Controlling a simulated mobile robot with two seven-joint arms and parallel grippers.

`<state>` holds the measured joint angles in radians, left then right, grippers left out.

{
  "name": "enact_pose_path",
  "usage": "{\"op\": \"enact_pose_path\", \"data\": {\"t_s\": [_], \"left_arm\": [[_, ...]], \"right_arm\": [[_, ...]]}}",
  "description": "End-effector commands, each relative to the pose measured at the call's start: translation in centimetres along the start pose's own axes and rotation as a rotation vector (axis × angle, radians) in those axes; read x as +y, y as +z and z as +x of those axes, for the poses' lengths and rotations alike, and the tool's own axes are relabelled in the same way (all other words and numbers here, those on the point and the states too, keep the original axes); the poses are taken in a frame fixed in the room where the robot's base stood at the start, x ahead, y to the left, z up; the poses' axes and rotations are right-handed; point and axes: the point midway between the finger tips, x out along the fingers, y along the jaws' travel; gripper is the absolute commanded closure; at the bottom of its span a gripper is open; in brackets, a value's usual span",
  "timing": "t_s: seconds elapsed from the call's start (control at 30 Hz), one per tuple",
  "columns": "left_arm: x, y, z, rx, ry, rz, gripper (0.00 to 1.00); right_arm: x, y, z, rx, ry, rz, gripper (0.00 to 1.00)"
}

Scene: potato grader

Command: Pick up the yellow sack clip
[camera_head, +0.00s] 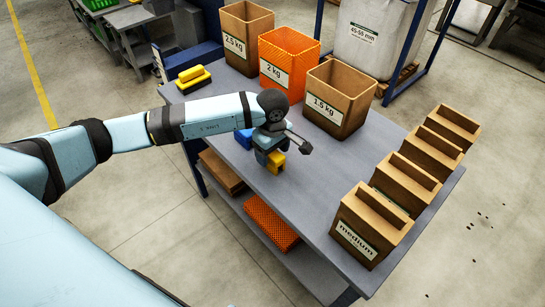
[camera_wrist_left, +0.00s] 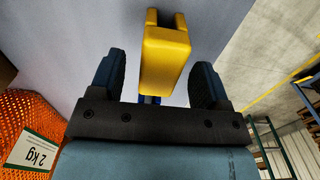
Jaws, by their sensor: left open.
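The yellow sack clip (camera_head: 277,163) is on the grey table near its front-left edge, partly hidden by my left gripper (camera_head: 266,155). In the left wrist view the yellow clip (camera_wrist_left: 165,58) lies between the two dark fingers of the open gripper, with a gap on each side. Its near end comes close to the gripper's palm. A blue object (camera_head: 243,138) sits just left of the gripper in the head view. Small blue parts (camera_wrist_left: 150,99) show beneath the clip in the wrist view. My right gripper is not in view.
Labelled containers, 2.5 kg (camera_head: 247,36), orange 2 kg (camera_head: 288,60) and 1.5 kg (camera_head: 338,97), stand along the back of the table (camera_head: 300,200). Several open brown boxes (camera_head: 370,225) line its right end. A yellow-and-black item (camera_head: 193,80) lies at the far left corner.

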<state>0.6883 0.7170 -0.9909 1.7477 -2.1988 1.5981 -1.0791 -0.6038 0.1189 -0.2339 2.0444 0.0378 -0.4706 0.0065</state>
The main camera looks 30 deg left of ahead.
Motion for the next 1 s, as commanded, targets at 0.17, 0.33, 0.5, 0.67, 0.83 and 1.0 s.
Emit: {"op": "enact_pose_path", "data": {"t_s": [0.17, 0.33, 0.5, 0.67, 0.83, 1.0], "left_arm": [[-0.1, 0.0, 2.3, -0.001, -0.001, -0.001, 0.30], [0.0, 0.0, 2.4, -0.001, 0.000, -0.001, 0.30], [0.0, 0.0, 2.4, -0.001, 0.000, -0.001, 0.60], [0.0, 0.0, 2.4, -0.001, 0.000, -0.001, 0.83], [0.0, 0.0, 2.4, -0.001, 0.000, -0.001, 0.83], [0.0, 0.0, 1.9, 0.000, 0.002, -0.001, 0.83]], "right_arm": [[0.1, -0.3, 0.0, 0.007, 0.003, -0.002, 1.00], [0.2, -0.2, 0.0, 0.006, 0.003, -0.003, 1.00], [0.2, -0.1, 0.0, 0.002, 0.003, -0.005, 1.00], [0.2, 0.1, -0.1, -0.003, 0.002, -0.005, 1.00], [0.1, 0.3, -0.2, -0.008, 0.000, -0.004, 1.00], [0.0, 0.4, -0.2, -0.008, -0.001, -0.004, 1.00]]}}
